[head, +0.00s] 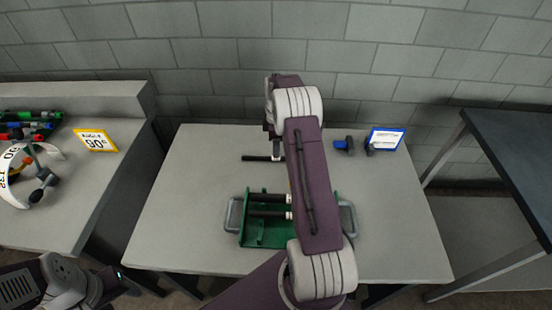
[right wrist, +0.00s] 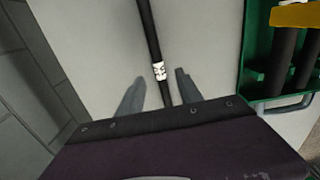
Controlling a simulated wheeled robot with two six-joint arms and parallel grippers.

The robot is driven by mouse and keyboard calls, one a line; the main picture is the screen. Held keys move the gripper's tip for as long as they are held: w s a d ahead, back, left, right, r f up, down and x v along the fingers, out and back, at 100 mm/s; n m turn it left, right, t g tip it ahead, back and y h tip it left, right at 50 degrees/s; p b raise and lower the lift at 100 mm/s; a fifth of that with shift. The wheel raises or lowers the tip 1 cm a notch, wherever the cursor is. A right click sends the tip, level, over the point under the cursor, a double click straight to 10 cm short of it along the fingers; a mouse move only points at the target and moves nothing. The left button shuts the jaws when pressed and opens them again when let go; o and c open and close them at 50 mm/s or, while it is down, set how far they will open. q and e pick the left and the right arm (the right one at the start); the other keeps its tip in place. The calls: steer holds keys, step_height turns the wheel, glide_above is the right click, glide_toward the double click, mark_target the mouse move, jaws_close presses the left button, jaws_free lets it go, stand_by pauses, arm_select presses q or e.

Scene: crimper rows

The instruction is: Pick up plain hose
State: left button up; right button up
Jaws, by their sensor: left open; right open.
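A black hose (head: 255,158) lies on the table behind the green tray, partly hidden in the head view by my right arm. In the right wrist view the hose (right wrist: 151,38) runs lengthwise between the fingers and bears a white band with dark marks. My right gripper (right wrist: 158,92) is open, with one finger on each side of the hose and nothing gripped. In the head view its fingers are mostly hidden. More black hoses (head: 266,213) with white ends lie in the green tray (head: 249,232). My left gripper (head: 116,279) is at the lower left, away from the table.
Blue-and-black tools (head: 345,145) and a blue-framed sign (head: 387,139) stand at the table's back right. A left counter (head: 75,205) holds coloured tools and a yellow price sign (head: 96,140). A dark table (head: 515,150) is at the right. The table's left side is clear.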

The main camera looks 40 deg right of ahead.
step_height(320, 180, down, 4)
steer(key=shift+a+f, duration=0.1)
steer(key=shift+f, duration=0.15)
steer(key=shift+w+f, duration=0.15)
steer(key=shift+f, duration=0.15)
steer(key=shift+r, duration=0.1)
jaws_close()
step_height(320, 180, up, 10)
steer(key=shift+p, duration=0.35)
